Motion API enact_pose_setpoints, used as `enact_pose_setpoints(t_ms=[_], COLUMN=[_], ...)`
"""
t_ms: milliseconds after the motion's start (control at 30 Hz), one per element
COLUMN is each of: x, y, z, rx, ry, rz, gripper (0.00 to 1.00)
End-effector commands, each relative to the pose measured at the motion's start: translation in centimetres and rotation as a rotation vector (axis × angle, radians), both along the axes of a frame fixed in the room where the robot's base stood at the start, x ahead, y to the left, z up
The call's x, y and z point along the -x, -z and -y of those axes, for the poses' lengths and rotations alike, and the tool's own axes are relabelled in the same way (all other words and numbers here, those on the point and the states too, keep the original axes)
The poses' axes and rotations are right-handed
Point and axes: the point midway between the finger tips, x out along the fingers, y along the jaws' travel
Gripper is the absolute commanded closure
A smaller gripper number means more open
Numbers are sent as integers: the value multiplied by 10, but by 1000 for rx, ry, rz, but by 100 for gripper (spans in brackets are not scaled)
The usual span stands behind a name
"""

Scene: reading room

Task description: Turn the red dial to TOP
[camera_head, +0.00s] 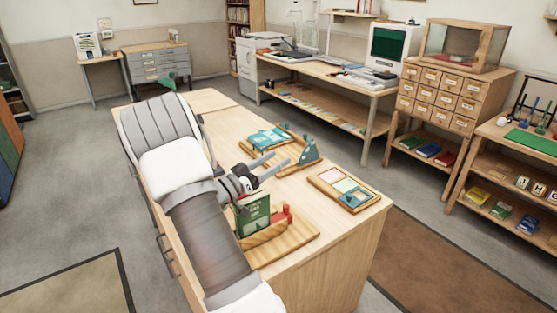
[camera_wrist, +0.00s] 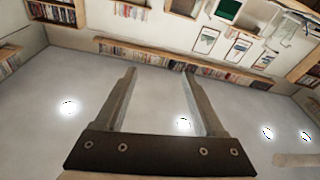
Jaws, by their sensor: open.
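I cannot make out a red dial in either view. A small red object (camera_head: 284,213) stands on the wooden stand beside a green book, but I cannot tell what it is. My gripper (camera_head: 282,157) is over the wooden desk, its two grey fingers pointing right. In the wrist view my gripper (camera_wrist: 157,72) is open, with nothing between its fingers. My arm hides part of the desk's left side.
The desk (camera_head: 345,235) holds the wooden stand (camera_head: 300,238), a green book (camera_head: 254,215), a teal rack (camera_head: 308,152) and a tray of cards (camera_head: 370,203). A workbench (camera_head: 335,76) and a card cabinet (camera_head: 450,92) stand behind. Grey floor (camera_head: 62,190) is clear at left.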

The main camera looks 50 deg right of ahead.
Motion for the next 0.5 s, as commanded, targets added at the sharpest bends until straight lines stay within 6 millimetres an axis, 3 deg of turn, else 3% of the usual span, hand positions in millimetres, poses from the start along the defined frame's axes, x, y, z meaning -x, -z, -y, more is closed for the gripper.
enact_pose_setpoints(t_ms=[500], x=[6], y=[-1], z=[-8], rx=[9], ry=[61], rz=[21], gripper=[29])
